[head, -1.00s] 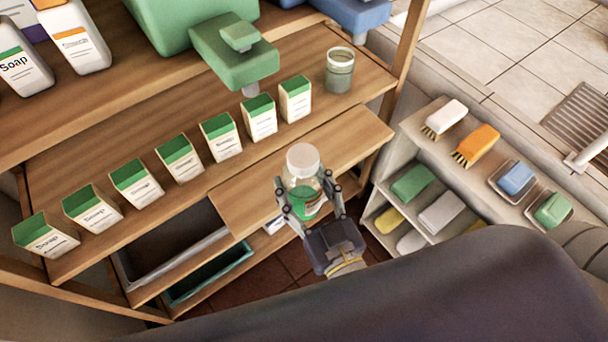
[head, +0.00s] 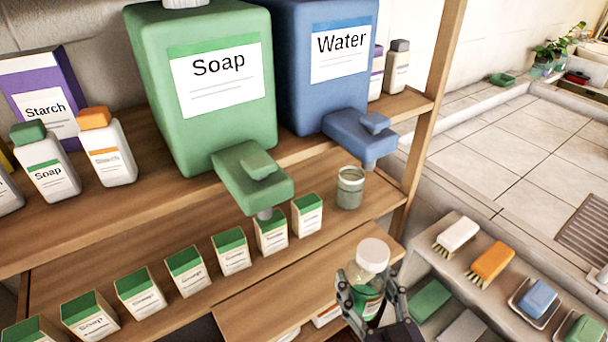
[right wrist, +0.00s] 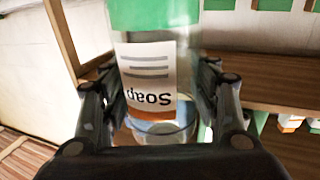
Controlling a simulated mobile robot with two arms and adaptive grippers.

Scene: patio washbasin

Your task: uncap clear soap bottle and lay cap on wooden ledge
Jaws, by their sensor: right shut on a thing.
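The clear soap bottle (head: 362,277) holds green liquid and stays upright, with its white cap (head: 373,254) on top. My right gripper (head: 369,300) is shut around the bottle's body, fingers on both sides. In the right wrist view, the bottle (right wrist: 152,75) shows its Soap label upside down between the fingers (right wrist: 160,92); the cap is out of that view. A low wooden ledge (head: 285,290) juts out at the front, just left of the held bottle; I cannot tell whether the bottle touches it. My left gripper is not in view.
A row of small green-topped soap cartons (head: 186,271) stands behind the ledge. A glass jar (head: 350,188) stands below the blue Water dispenser (head: 325,70). The green Soap dispenser (head: 210,120) is left of it. Brushes (head: 490,262) lie on the right-hand shelf. The ledge's visible top is bare.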

